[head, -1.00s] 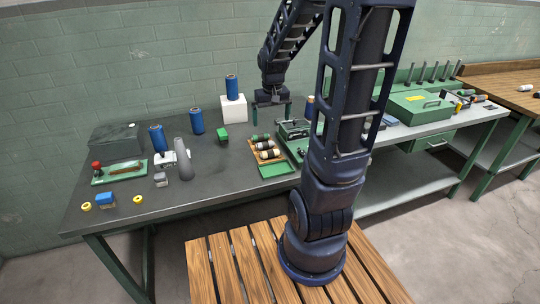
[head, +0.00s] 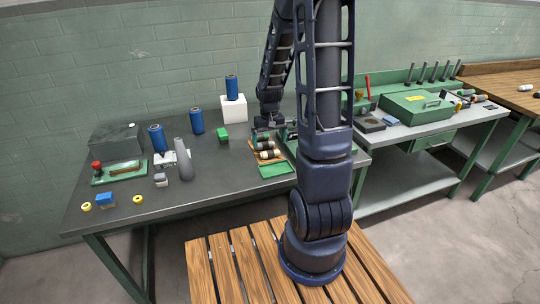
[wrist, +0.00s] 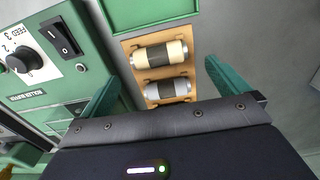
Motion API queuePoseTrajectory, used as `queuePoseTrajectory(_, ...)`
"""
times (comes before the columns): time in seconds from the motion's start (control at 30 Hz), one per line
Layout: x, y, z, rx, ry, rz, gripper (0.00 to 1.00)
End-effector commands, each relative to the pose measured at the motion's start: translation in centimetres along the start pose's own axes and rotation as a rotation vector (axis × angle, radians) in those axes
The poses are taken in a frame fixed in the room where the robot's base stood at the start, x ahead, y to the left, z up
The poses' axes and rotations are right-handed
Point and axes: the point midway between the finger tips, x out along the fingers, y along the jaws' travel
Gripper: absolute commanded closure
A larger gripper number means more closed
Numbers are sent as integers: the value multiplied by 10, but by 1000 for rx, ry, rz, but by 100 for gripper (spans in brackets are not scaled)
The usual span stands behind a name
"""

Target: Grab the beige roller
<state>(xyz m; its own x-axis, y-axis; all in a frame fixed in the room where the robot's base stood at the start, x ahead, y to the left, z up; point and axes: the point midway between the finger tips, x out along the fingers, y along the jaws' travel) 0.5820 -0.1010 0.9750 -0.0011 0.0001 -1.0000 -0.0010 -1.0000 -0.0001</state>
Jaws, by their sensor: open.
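The beige roller (wrist: 160,54), with a dark middle band, lies in a wooden rack (wrist: 137,72) in the wrist view. It shows in the head view (head: 269,154) as the roller nearest the green tray. A grey roller (wrist: 167,90) with a dark band lies beside it, closer to my gripper's palm. My gripper (wrist: 164,71) is open and empty above the rack, its green fingers on either side of the two rollers. In the head view my gripper (head: 272,129) is over the far part of the rack, which is partly hidden.
A green tray (wrist: 150,12) adjoins the rack beyond the beige roller. A green control box (wrist: 60,70) with a knob and switch stands close by the left finger. Grey bench surface is clear at the right. Blue spools (head: 197,121) and a white block (head: 234,108) stand farther left.

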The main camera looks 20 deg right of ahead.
Motion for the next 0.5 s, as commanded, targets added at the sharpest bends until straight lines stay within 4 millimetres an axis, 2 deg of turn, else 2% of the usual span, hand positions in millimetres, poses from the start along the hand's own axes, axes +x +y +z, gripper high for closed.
queuePoseTrajectory(0.17, 9, 0, 1, 0, -1, 0, 0)
queuePoseTrajectory(0.5, 48, 2, 3, -1, -2, 0, 0)
